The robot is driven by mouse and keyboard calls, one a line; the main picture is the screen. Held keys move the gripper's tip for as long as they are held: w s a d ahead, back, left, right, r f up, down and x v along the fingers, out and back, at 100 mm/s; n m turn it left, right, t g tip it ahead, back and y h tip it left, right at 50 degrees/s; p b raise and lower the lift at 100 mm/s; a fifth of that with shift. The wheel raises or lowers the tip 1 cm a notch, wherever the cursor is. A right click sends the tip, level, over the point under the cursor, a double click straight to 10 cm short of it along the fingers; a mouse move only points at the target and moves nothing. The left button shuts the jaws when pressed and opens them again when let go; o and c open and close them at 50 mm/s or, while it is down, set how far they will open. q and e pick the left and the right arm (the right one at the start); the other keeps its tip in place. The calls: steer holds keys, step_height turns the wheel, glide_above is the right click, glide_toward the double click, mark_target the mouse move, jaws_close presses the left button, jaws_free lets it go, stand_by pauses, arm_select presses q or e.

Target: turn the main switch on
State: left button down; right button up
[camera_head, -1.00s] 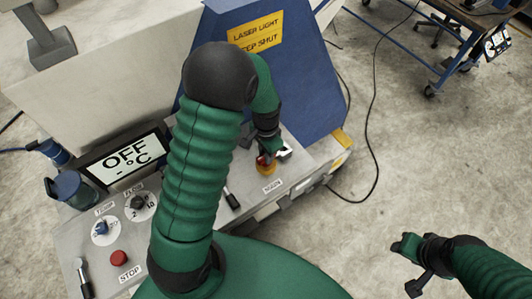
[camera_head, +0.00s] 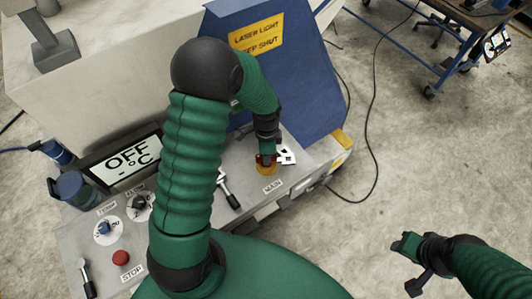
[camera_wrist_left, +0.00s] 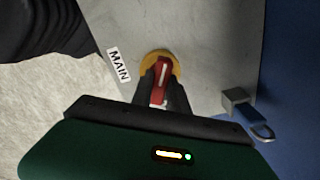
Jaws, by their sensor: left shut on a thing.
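The main switch is a red handle on a round yellow base (camera_head: 265,170), on the grey control panel (camera_head: 232,172) with a MAIN label beside it. In the left wrist view the red handle (camera_wrist_left: 159,82) points nearly straight up and down the picture, tilted slightly. My left gripper (camera_head: 268,157) is over the switch. In the wrist view its two dark fingers close on the handle from both sides. The gripper hides part of the handle. My right gripper (camera_head: 408,262) hangs over bare floor at the lower right, away from the panel; its jaw opening is unclear.
A display (camera_head: 124,158) reads OFF. A red STOP button (camera_head: 121,257), knobs and levers are on the panel's left. A blue hood (camera_head: 290,80) rises behind the switch. A padlock-like part (camera_wrist_left: 248,110) is beside the switch.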

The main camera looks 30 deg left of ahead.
arm_select(q)
steer(key=m, duration=0.1)
steer(key=m+p, duration=0.1)
steer(key=m, duration=0.1)
steer(key=shift+w+r, duration=0.15)
steer(key=shift+r, duration=0.1)
steer(key=m+p, duration=0.2)
steer(key=m, duration=0.1)
steer(key=shift+m+p, duration=0.3)
steer(key=shift+p, duration=0.1)
steer(key=m+p, duration=0.2)
steer(key=m, duration=0.2)
steer(key=shift+p, duration=0.35)
steer(key=shift+f+m+p, duration=0.15)
steer(key=shift+m+p, duration=0.3)
steer(key=shift+m, duration=0.35)
steer(key=c, duration=1.3)
jaws_free()
steer(key=shift+f, duration=0.1)
